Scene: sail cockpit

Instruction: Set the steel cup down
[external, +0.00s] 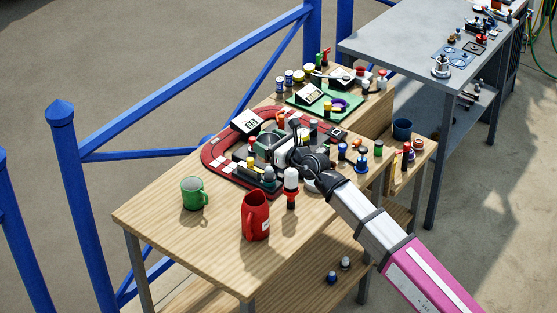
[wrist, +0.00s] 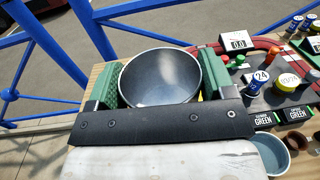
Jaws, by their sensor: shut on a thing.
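The steel cup (wrist: 160,77) sits between the two green pads of my gripper (wrist: 160,90) in the wrist view, and I look down into its empty, round opening. My gripper is shut on it. In the external view my gripper (external: 275,148) is over the red-edged board on the wooden table. There the cup is mostly hidden by my gripper and the things around it. I cannot tell whether the cup's base touches anything.
The red-edged board (external: 211,157) carries several small items. Small bottles stand right of my gripper. The wooden table's front left (external: 150,215) is clear. Blue railings (external: 190,80) run behind.

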